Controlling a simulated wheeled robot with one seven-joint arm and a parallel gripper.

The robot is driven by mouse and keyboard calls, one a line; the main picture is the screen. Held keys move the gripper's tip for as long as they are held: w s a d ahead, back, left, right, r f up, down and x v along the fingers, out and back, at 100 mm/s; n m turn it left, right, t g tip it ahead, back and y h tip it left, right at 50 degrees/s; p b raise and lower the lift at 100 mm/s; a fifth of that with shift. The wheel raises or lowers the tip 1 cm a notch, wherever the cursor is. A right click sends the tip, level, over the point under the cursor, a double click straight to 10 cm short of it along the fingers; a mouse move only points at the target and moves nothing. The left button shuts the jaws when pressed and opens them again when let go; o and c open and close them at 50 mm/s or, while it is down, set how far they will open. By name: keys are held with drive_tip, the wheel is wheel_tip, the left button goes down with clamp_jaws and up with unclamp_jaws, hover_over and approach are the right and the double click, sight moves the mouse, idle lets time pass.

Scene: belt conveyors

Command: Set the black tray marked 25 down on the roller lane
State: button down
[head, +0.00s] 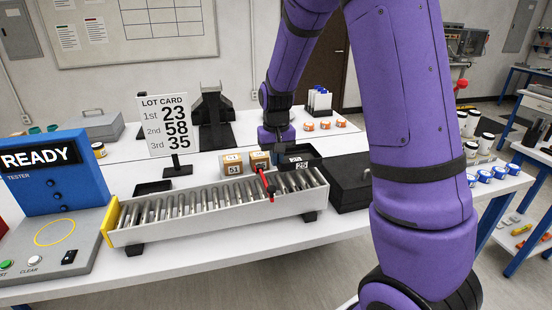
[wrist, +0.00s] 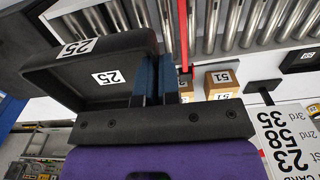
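The black tray marked 25 (head: 312,153) is at the right end of the roller lane (head: 215,222) in the head view, by its far side. In the wrist view the tray (wrist: 118,51) fills the left, with white 25 labels on it. My gripper (wrist: 157,75) has its blue fingers on either side of the tray's side wall, shut on it. In the head view my gripper (head: 278,149) is partly hidden behind the arm's wrist. The tray overlaps the lane's rollers in the wrist view; I cannot tell whether it touches them.
A red bar (head: 267,183) crosses the lane left of the tray. Boxes, one marked 51 (head: 233,167), stand behind the lane. A lot card (head: 165,125) reads 23, 58, 35. A blue tester (head: 45,180) showing READY is left; a black case (head: 350,183) is right. Rollers left of the bar are clear.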

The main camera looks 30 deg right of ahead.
drive_tip(key=shift+w+f, duration=0.2)
drive_tip(key=shift+w, duration=0.15)
drive_tip(key=shift+f, duration=3.2)
drive_tip(key=shift+f, duration=0.5)
